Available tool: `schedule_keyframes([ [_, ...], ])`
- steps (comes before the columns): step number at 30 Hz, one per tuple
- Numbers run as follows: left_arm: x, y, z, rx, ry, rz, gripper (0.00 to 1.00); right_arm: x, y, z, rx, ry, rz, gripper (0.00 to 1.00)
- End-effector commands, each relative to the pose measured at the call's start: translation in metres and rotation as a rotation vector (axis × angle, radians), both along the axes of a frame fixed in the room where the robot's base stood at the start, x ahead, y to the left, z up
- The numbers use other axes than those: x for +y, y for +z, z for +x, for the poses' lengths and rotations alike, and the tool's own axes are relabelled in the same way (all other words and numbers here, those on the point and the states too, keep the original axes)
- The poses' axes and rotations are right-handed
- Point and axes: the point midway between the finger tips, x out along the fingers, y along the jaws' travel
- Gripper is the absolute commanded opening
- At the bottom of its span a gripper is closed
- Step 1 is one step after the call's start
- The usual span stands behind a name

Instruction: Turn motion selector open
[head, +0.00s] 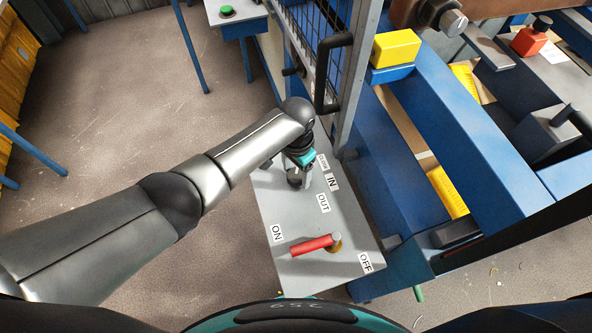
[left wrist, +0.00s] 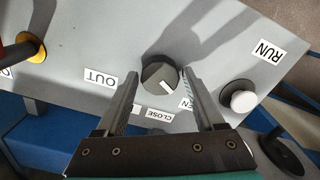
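The motion selector is a dark round knob (left wrist: 159,72) with a short white mark on a grey control panel (head: 285,215). In the left wrist view the mark slants between a CLOSE label (left wrist: 160,116) and a partly hidden label ending in EN (left wrist: 187,104). My left gripper (head: 298,180) is low over the panel's far part. In the left wrist view its fingers (left wrist: 162,88) are spread apart, one on each side of the knob, with visible gaps. The gripper mostly hides the knob in the head view. My right gripper is not in view.
A red lever (head: 312,244) lies between ON and OFF labels at the panel's near end. A white round button (left wrist: 240,98) sits near the RUN label. A mesh guard with a black handle (head: 333,75) rises just beyond my gripper. Blue machine beams (head: 470,140) stand right.

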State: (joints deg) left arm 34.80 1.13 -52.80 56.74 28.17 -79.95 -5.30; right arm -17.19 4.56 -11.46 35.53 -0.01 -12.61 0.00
Motion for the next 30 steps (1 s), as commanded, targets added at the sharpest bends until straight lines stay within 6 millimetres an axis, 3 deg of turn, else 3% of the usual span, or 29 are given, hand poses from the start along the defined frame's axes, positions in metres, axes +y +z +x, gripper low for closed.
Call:
schedule_keyframes([
  [4,0.000,0.000,0.000,0.001,-0.002,0.001,0.87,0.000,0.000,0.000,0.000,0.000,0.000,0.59],
  [16,0.001,0.010,0.000,0.001,-0.002,0.001,0.87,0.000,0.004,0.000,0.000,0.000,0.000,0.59],
  [20,0.001,0.030,0.000,-0.001,-0.003,0.000,0.87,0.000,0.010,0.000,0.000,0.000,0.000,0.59],
  [30,0.000,0.099,0.000,-0.003,-0.004,0.000,0.87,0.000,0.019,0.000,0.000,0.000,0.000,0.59],
])
